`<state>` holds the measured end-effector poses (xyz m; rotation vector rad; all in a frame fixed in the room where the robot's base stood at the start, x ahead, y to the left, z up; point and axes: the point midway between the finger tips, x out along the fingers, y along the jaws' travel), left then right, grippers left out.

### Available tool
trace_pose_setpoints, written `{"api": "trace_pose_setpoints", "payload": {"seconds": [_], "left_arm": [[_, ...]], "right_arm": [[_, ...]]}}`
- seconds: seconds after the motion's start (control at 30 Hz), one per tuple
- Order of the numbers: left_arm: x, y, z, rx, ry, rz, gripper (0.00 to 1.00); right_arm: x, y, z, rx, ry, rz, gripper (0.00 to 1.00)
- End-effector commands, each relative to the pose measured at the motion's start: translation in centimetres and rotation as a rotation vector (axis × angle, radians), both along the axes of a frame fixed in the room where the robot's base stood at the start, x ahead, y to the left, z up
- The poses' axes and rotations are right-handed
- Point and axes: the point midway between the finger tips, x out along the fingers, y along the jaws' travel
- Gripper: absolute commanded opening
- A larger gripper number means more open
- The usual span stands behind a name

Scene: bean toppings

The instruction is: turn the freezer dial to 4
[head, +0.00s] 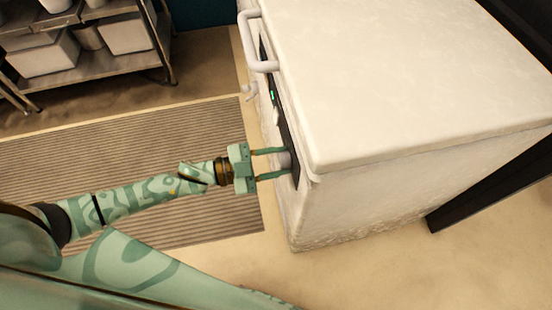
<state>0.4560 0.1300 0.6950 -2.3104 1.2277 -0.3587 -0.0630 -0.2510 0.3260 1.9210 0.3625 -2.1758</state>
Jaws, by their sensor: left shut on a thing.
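The white chest freezer (420,75) stands at the right with its lid closed. A dark control panel (271,79) runs down its left-facing side, with a small green light on it. The dial (285,160) is a pale knob near the panel's near end, seen edge-on. My left gripper (287,164) reaches in from the left and its two fingers are shut around the dial, one on each side. The dial's numbers and pointer cannot be read from here. My right gripper is not in view.
A white handle (258,40) sticks out from the freezer's left side beyond the panel. A striped grey mat (120,135) lies on the floor at left. A metal shelf (110,72) with white containers stands at the back left. A dark beam (480,192) is at right.

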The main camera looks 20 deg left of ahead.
Motion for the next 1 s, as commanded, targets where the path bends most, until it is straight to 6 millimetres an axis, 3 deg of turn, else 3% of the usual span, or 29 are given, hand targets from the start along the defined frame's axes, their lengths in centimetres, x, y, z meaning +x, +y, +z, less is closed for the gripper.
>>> {"api": "trace_pose_setpoints", "payload": {"seconds": [0.33, 0.83, 0.87, 0.9, 1.0], "left_arm": [[-0.02, 0.07, -0.08, 0.073, -0.105, 0.000, 0.15], [-0.02, 0.10, -0.14, 0.085, -0.119, 0.001, 0.15], [-0.02, 0.10, -0.14, 0.085, -0.119, 0.001, 0.46], [-0.01, 0.09, -0.13, 0.084, -0.119, 0.001, 0.57], [0.00, 0.07, -0.10, 0.083, -0.119, 0.000, 0.59]], "right_arm": [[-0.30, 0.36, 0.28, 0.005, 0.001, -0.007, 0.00], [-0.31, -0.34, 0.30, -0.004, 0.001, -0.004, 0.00], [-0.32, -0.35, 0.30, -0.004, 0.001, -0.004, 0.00], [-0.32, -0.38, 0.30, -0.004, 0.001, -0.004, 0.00], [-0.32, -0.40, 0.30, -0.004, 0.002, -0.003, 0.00]]}}
